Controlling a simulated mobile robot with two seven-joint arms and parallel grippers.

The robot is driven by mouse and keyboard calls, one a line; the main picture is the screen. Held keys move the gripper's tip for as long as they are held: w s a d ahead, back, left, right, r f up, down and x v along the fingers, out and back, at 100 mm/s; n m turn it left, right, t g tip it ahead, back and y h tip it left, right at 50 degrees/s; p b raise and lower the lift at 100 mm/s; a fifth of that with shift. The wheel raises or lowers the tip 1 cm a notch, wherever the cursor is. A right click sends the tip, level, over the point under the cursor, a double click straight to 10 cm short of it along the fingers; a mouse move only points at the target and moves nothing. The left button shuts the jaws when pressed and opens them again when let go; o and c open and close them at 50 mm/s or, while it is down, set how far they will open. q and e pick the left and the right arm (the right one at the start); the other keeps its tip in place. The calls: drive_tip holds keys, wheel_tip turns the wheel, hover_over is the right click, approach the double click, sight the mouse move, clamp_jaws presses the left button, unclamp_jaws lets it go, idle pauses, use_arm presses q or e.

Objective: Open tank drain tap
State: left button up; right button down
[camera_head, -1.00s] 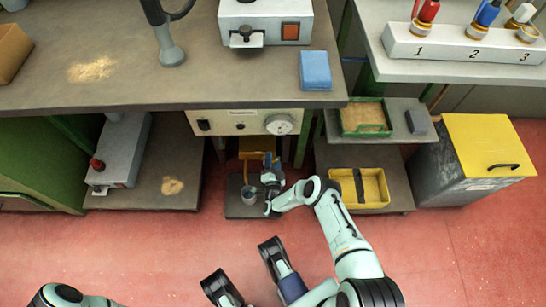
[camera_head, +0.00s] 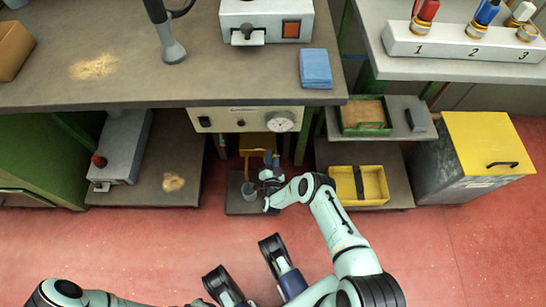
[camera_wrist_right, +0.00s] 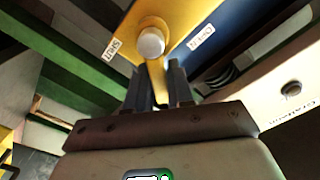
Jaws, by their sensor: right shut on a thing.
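The tap handle (camera_wrist_right: 157,80) is a yellow lever below a round silver pivot (camera_wrist_right: 150,43) in the right wrist view. It hangs from a yellow plate with a SHUT label (camera_wrist_right: 113,49) on the left and an OPEN label (camera_wrist_right: 202,37) on the right. The lever's end lies between the dark fingers of my right gripper (camera_wrist_right: 159,88), which is shut on it. In the head view my right gripper (camera_head: 270,174) is in the low bay under the bench and largely hides the tap. My left gripper is out of view.
The bench control panel (camera_head: 224,120) is above. A yellow bin (camera_head: 374,185) sits to the right on a low shelf. The red floor in front is open.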

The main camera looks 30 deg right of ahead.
drive_tip(key=shift+w+a+r+n, duration=0.1)
drive_tip(key=shift+a+r+n, duration=0.05)
drive_tip(key=shift+n, duration=0.35)
drive_tip(key=shift+w+a+r+n, duration=0.1)
drive_tip(key=shift+a+n, duration=0.05)
drive_tip(key=shift+n, duration=0.35)
drive_tip(key=shift+w+a+r+n, duration=0.1)
drive_tip(key=shift+w+a+n, duration=0.1)
drive_tip(key=shift+n, duration=0.6)
drive_tip(key=shift+w+a+n, duration=0.15)
drive_tip(key=shift+a+n, duration=0.15)
drive_tip(key=shift+n, duration=0.8)
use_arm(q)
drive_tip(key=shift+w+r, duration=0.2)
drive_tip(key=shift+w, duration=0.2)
use_arm(e)
drive_tip(key=shift+w+a+n, duration=0.15)
drive_tip(key=shift+a+n, duration=0.05)
drive_tip(key=shift+n, duration=0.6)
drive_tip(key=c, duration=1.1)
unclamp_jaws()
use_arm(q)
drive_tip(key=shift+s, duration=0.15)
